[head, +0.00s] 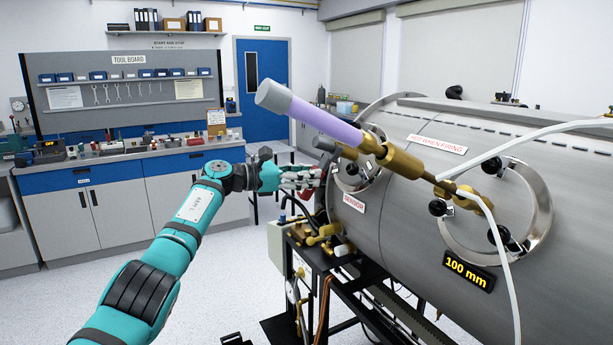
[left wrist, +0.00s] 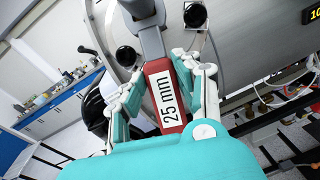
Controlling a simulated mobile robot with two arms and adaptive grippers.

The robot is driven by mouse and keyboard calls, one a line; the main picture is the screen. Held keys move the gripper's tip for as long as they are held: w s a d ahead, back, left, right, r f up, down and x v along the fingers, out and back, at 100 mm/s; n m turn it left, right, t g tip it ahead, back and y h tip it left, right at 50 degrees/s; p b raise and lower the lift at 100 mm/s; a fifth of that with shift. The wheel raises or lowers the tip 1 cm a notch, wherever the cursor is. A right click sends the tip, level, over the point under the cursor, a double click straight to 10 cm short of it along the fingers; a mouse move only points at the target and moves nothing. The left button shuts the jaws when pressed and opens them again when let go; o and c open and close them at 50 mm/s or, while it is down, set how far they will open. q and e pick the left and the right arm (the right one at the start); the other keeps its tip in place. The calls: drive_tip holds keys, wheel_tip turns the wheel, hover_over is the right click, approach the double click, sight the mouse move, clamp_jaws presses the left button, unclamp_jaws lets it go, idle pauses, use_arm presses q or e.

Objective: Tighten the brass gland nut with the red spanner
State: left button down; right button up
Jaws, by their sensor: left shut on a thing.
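The red spanner (left wrist: 166,95) has a red handle with a white "25 mm" label and a grey head. In the left wrist view the handle lies between the fingers of my left gripper (left wrist: 170,75), which is shut on it. In the head view my left gripper (head: 318,178) is at the near end of the steel chamber, and its fingers hide most of the spanner. Several brass fittings (head: 403,162) sit in line with a lavender tube (head: 320,118); I cannot tell which is the gland nut. My right gripper is not in view.
The steel chamber (head: 420,240) fills the right side, with round flanges, black knobs and white cables. A black frame (head: 315,262) with brass valves stands below it. A workbench (head: 115,165) with a tool board (head: 130,85) is at the back left.

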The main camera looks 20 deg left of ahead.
use_arm(q)
drive_tip(key=f+b, duration=0.1)
drive_tip(key=a+f+b, duration=0.1)
drive_tip(key=f, duration=0.1)
drive_tip(key=a+f+b, duration=0.1)
drive_tip(key=shift+s+a+f, duration=0.15)
drive_tip(key=shift+s, duration=0.25)
idle(0.8)
drive_tip(key=shift+s+a+r, duration=0.6)
drive_tip(key=shift+s+a, duration=0.2)
drive_tip(key=shift+s+a+r, duration=0.55)
drive_tip(key=shift+s+a, duration=0.25)
